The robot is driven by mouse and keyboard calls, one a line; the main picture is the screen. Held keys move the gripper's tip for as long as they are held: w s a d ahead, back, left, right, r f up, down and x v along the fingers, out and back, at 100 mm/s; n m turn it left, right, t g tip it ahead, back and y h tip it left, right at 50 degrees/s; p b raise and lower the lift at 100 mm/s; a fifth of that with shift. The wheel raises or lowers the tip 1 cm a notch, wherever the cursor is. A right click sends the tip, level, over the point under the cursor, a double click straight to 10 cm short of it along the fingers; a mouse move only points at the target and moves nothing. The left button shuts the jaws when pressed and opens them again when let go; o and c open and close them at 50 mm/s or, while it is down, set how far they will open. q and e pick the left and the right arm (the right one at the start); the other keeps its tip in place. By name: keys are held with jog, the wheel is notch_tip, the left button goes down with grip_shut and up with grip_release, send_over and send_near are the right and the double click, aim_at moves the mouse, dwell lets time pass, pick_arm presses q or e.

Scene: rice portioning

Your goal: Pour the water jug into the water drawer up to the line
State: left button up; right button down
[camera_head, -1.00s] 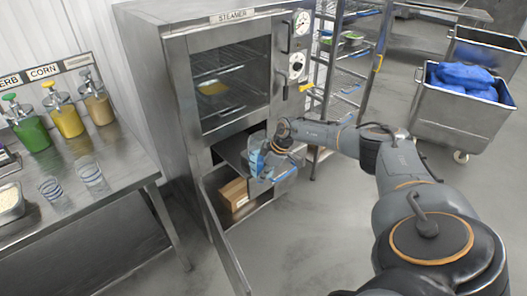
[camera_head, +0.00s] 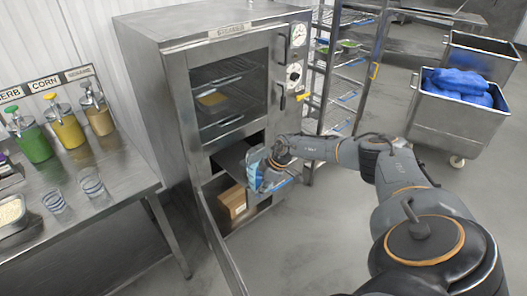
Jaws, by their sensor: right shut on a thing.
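The steamer (camera_head: 150,70) is a tall steel cabinet with a glass window. Below the window, a water drawer (camera_head: 232,157) is pulled out of its dark opening. My right gripper (camera_head: 268,174) is at the drawer's front right, shut on the clear bluish water jug (camera_head: 254,168). The jug looks tilted over the drawer. The gripper and jug hide part of the drawer, so the water level and the line cannot be made out. My left gripper is not in view.
An open lower door (camera_head: 222,243) swings out below, with a brown box (camera_head: 232,202) inside. A steel table (camera_head: 105,208) with pump bottles (camera_head: 67,128) and glasses (camera_head: 90,182) stands left. A wire rack (camera_head: 340,80) and steel bin (camera_head: 455,122) with blue bags are right. The floor in front is clear.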

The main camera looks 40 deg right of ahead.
jog(key=s+a+r+p, duration=0.1)
jog(key=s+a+r, duration=0.1)
jog(key=s+a, duration=0.4)
jog(key=shift+s+a+r, duration=0.15)
jog(key=shift+s+r, duration=0.2)
jog(key=shift+s, duration=0.35)
jog(key=shift+a, duration=0.1)
dwell(0.4)
